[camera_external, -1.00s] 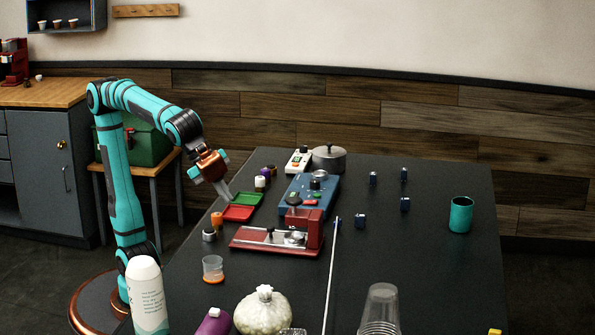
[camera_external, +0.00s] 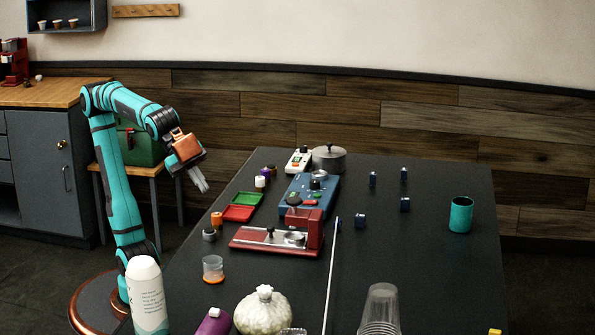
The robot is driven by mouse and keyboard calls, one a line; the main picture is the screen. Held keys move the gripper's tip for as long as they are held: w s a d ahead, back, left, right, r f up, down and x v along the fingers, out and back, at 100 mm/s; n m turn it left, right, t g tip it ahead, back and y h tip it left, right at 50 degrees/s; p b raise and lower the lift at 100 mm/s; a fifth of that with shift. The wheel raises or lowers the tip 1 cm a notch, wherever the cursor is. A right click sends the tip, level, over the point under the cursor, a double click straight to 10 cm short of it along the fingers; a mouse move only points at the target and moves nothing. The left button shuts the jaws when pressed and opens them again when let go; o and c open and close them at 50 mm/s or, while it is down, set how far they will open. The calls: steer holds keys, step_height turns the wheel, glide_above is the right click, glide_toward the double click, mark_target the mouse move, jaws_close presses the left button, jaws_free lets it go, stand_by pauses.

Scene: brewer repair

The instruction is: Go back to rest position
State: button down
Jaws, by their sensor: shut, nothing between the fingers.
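My gripper (camera_external: 202,184) is shut and empty. It hangs in the air near the table's left edge, pointing down and to the right. In the picture it lies to the left of the green tray (camera_external: 247,198) and the red tray (camera_external: 239,213), apart from both. My teal arm is bent, with its upper links raised on the left side of the view.
The dark table (camera_external: 420,260) holds a blue device (camera_external: 304,201), a red machine (camera_external: 279,240), a lidded pot (camera_external: 328,158), a teal cup (camera_external: 461,214) and several small dark blue blocks (camera_external: 361,221). A green case (camera_external: 142,144) stands on a side table behind my arm.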

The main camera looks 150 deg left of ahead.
steer(key=s+d+r+n+t+h, duration=0.1)
steer(key=s+d+t, duration=0.2)
steer(key=s, duration=0.4)
steer(key=s+d+r+n+t+h, duration=0.1)
steer(key=s+d+t, duration=0.3)
steer(key=s, duration=0.3)
steer(key=shift+s+r+t+h, duration=0.3)
steer(key=shift+r+t+h, duration=0.1)
steer(key=shift+t, duration=0.1)
